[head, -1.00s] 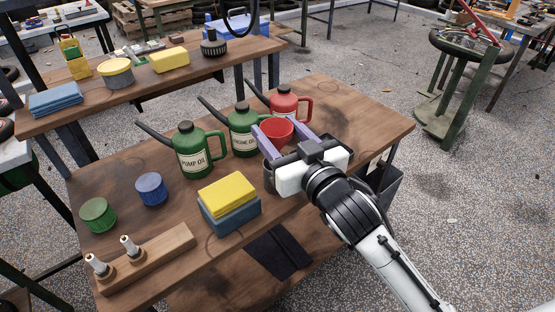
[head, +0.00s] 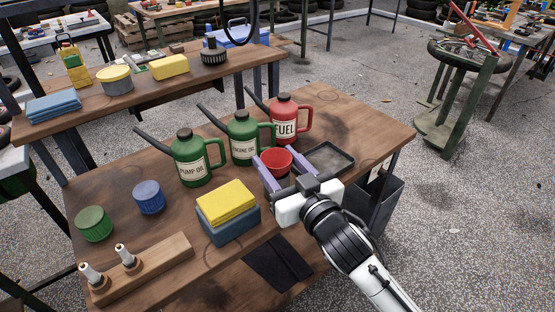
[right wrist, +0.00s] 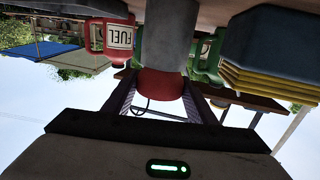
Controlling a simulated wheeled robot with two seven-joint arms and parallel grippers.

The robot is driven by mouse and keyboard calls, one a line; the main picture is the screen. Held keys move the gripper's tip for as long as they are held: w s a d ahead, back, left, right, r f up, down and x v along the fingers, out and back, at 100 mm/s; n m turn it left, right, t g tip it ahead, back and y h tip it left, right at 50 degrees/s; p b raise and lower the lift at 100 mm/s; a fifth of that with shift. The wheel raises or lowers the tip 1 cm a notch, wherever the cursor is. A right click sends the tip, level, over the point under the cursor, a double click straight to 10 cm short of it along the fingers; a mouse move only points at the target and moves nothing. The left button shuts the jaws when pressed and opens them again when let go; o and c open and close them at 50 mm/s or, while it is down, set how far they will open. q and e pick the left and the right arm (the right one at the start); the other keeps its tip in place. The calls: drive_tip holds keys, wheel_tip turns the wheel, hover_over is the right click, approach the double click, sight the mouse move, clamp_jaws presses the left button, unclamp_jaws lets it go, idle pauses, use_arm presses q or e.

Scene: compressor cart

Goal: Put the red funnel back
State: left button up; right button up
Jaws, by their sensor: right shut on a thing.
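The red funnel (head: 276,160) is between the purple fingers of my right gripper (head: 275,166), which is shut on it. It is above the front part of the workbench, in front of the red fuel can. In the right wrist view, which looks upside down, the funnel (right wrist: 159,84) meets a grey cylinder (right wrist: 158,35) on its table side. I cannot tell whether the funnel sits in this cylinder or just above it. The cylinder is mostly hidden by my gripper in the head view. My left gripper is not in view.
The red fuel can (head: 288,118), green engine oil can (head: 242,138) and green pump oil can (head: 191,160) stand behind the funnel. A dark shallow tray (head: 328,158) lies empty to its right. Yellow and blue-grey blocks (head: 228,208) are to its left.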

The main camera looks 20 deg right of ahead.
drive_tip(key=shift+f, duration=0.25)
drive_tip(key=o, duration=1)
drive_tip(key=shift+o, duration=0.2)
drive_tip(key=shift+r, duration=0.6)
drive_tip(key=s+d, duration=0.2)
drive_tip(key=s, duration=1)
drive_tip(key=s+f+g, duration=0.3)
drive_tip(key=s+f, duration=0.1)
drive_tip(key=f, duration=0.6)
drive_tip(key=s+a+f+g, duration=0.1)
drive_tip(key=s+f, duration=0.4)
drive_tip(key=f, duration=0.5)
drive_tip(key=s+a+f+g, duration=0.1)
drive_tip(key=s+f+g, duration=0.3)
drive_tip(key=f, duration=0.6)
drive_tip(key=shift+s+f+g, duration=0.3)
drive_tip(key=shift+s, duration=0.05)
